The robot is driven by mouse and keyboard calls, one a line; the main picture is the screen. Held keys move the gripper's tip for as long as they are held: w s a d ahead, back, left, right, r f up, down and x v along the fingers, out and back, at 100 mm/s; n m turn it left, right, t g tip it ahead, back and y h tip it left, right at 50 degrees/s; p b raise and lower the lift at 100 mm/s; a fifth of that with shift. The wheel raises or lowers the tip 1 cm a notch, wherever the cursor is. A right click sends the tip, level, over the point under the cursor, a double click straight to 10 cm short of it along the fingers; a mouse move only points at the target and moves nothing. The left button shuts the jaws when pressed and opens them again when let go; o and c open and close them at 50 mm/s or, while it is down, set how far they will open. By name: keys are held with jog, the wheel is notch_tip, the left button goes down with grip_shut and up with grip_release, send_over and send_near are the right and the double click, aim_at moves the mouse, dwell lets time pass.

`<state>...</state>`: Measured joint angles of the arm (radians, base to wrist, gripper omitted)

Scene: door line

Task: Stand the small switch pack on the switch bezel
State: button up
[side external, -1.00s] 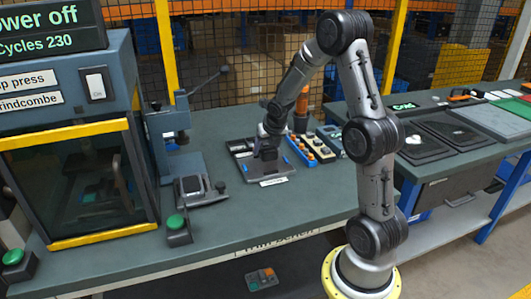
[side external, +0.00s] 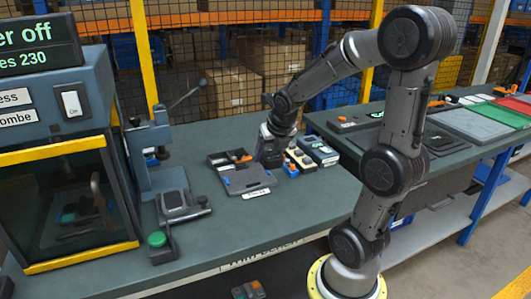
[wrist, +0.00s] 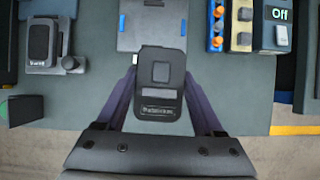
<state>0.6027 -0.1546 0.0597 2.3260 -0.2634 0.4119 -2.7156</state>
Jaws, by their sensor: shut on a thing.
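My gripper (wrist: 162,88) is shut on a dark block, which I take to be the small switch pack (wrist: 160,118). The pack has a square button, a pale strip and a small label. In the side external view my gripper (side external: 269,152) is at the back right of a grey plate with blue clips (side external: 247,180); the plate also shows beyond the pack in the wrist view (wrist: 150,32). A grey fixture with a dark pad (side external: 177,202) stands by the lever press; it is at left in the wrist view (wrist: 42,42). I cannot tell for sure which part is the switch bezel.
A lever press (side external: 152,160) and a green button box (side external: 160,246) stand left on the bench. A row of orange and blue parts (wrist: 215,25) and a beige block (wrist: 241,25) lie right of the plate. The bench's front middle is clear.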

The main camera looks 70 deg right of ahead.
jog(key=shift+s, duration=0.1)
jog(key=w, duration=0.1)
jog(key=w+d+r+m, duration=0.1)
jog(key=w+d+r+m+g, duration=0.1)
jog(key=w, duration=0.1)
jog(key=shift+r+h, duration=0.15)
jog(key=shift+h, duration=0.25)
jog(key=w+a+f, duration=0.1)
jog(key=w+a, duration=0.3)
jog(key=w, duration=0.5)
jog(key=w+a+f, duration=0.1)
jog(key=w+a, duration=0.3)
jog(key=w, duration=0.5)
jog(key=shift+w+a+f+n+t+y, duration=0.2)
jog(key=shift+w+a+f+n, duration=0.25)
jog(key=shift+a+f, duration=1)
jog(key=shift+w+a+f+n+t+y, duration=0.3)
jog(key=shift+w+a+f, duration=0.5)
jog(key=shift+f, duration=0.9)
jog(key=shift+w+a+f+n+t, duration=0.1)
jog(key=shift+w+a+f+n, duration=0.3)
jog(key=shift+a+f, duration=1.15)
jog(key=shift+s+d+f, duration=0.1)
jog(key=shift+f, duration=0.5)
jog(key=o, duration=1.4)
